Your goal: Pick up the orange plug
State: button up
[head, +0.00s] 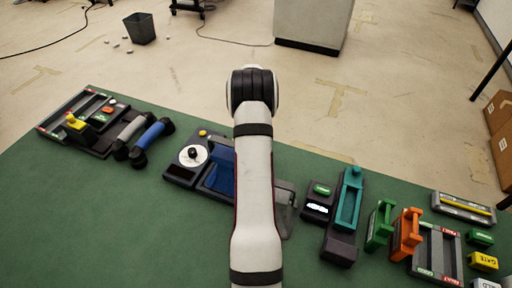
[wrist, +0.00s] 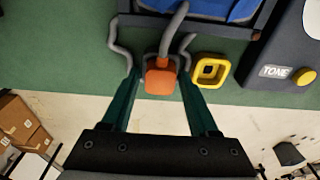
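The orange plug (wrist: 160,76) is a small rounded block with a grey cord running up from it in the wrist view, close to the edge of the green table. My gripper (wrist: 158,78) is open, with one dark green finger on each side of the plug. A gap shows between the plug and each finger. In the head view my own arm hides the gripper and the plug.
A yellow square ring (wrist: 210,71) lies just right of the plug, and a box marked TONE (wrist: 283,45) stands farther right. A blue device (wrist: 215,8) is above. Orange (head: 405,235) and green (head: 380,226) stands are at the right of the table (head: 90,220).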

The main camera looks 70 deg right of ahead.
grip_shut()
notch_tip(320, 180, up, 4)
jog(key=shift+r, duration=0.1)
jog(key=s+a+r, duration=0.1)
jog(key=s+r, duration=0.5)
jog(key=s, duration=0.5)
jog(key=w+f+n, duration=0.1)
jog(key=w, duration=0.5)
jog(key=w+f+n, duration=0.2)
jog(key=w, duration=0.4)
jog(key=w+d+f+n, duration=0.1)
jog(key=w+f, duration=0.1)
jog(key=w, duration=0.3)
jog(key=shift+w+f+n+t, duration=0.25)
jog(key=shift+w+n+t, duration=0.05)
jog(key=shift+w, duration=0.1)
jog(key=shift+f, duration=2)
